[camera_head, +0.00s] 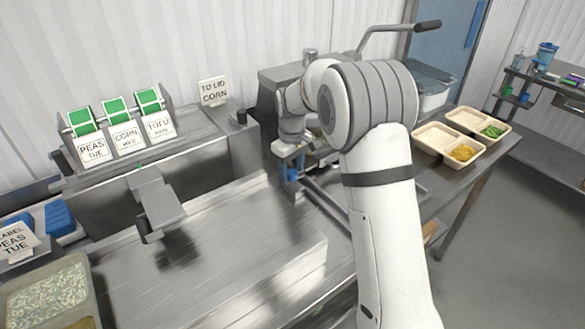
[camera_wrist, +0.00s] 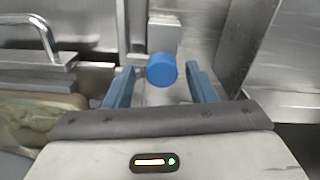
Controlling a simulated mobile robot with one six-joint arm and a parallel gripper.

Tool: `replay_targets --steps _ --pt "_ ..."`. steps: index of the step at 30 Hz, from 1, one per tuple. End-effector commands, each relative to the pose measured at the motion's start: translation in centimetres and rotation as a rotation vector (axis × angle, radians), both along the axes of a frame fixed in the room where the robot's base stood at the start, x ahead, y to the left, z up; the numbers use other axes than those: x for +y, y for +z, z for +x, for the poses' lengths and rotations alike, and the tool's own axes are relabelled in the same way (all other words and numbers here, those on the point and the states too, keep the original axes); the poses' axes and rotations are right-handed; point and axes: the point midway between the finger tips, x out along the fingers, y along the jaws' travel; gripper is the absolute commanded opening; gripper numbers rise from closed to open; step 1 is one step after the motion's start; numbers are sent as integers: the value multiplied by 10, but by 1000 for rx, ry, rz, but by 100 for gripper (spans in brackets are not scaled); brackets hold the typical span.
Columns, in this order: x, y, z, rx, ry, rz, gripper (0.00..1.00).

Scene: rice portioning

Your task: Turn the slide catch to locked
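A round blue knob (camera_wrist: 162,70) shows in the wrist view, on a grey metal block (camera_wrist: 163,36) that looks like the slide catch. My gripper (camera_wrist: 160,86) has its two blue fingers apart, one on each side of the knob. A gap shows on both sides, and I cannot tell how deep the knob sits between them. In the head view my gripper (camera_head: 291,173) is low beside the steel machine (camera_head: 268,105), and my arm hides much of that area. The catch's locked or unlocked position cannot be read.
A metal handle (camera_wrist: 35,45) and a tray-like container (camera_wrist: 35,118) lie left in the wrist view. In the head view, a lever (camera_head: 385,30) rises above the machine, and filled trays (camera_head: 447,143) stand to the right. Label holders (camera_head: 118,130) stand left; the steel worktop (camera_head: 215,255) in front is clear.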

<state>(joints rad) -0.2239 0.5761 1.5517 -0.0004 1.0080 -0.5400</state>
Motion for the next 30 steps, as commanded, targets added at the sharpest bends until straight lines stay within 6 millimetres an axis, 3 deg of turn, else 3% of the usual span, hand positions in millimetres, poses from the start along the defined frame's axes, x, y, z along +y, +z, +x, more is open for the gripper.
replay_targets --steps 9,21,30 --pt "0 3 -1 3 0 0 52" --pt "0 64 1 0 0 0 52" --pt "0 77 0 4 0 -1 52"
